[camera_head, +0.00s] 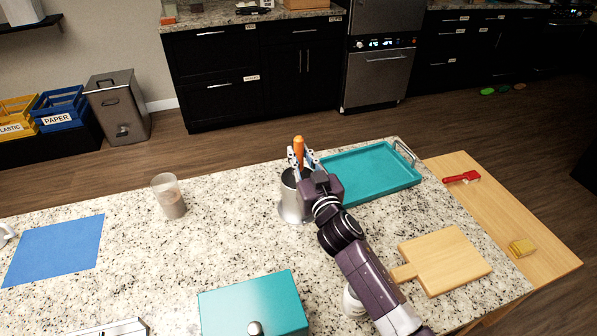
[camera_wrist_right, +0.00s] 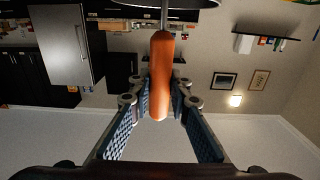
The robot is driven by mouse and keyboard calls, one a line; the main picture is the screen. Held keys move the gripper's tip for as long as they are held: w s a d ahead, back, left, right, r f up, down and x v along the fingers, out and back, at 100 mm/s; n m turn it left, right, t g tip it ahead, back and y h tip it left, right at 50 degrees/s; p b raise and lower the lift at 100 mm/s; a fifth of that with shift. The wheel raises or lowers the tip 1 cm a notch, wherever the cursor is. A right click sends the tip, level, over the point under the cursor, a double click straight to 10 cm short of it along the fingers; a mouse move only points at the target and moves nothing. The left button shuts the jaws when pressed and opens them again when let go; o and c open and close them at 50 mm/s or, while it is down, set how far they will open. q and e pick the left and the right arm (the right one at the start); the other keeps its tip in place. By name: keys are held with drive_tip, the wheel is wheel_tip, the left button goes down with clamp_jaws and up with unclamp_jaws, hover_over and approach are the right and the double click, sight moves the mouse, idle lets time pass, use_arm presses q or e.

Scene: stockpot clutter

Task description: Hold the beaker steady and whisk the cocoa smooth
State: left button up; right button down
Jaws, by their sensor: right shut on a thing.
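The beaker (camera_head: 168,196) is clear, with brown cocoa in its lower part, and stands upright on the left of the speckled counter. My right gripper (camera_head: 299,160) is shut on the orange handle (camera_head: 299,147) of a utensil, taken to be the whisk, above a silver metal holder (camera_head: 291,207). In the right wrist view the handle (camera_wrist_right: 161,80) is between the finger pads, and a thin metal shaft runs from it toward a round rim. The utensil's working end is hidden. My left gripper is not in view, and nothing holds the beaker.
A teal tray (camera_head: 378,182) lies right of the holder. A teal box (camera_head: 254,306), a blue mat (camera_head: 55,250) and a wooden cutting board (camera_head: 447,262) also take up counter space. Counter around the beaker is clear.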

wheel_tip(320, 180, up, 17)
drive_tip(key=p, duration=1.4)
drive_tip(key=shift+p, duration=0.4)
drive_tip(key=shift+s+f, duration=0.1)
drive_tip(key=shift+f, duration=0.1)
drive_tip(key=s+d+f+m+h+b, duration=0.1)
drive_tip(key=s+d+f+h+b, duration=0.1)
drive_tip(key=s+d, duration=0.7)
drive_tip(key=s+d+f+m+h+b, duration=0.2)
drive_tip(key=s+d+b, duration=0.5)
drive_tip(key=s, duration=0.9)
drive_tip(key=d+f+h, duration=0.1)
drive_tip(key=d+f, duration=0.1)
drive_tip(key=d, duration=0.1)
drive_tip(key=shift+s+m+t+h, duration=0.15)
drive_tip(key=shift+m+t+h, duration=0.15)
drive_tip(key=shift+t, duration=0.1)
drive_tip(key=shift+a, duration=0.1)
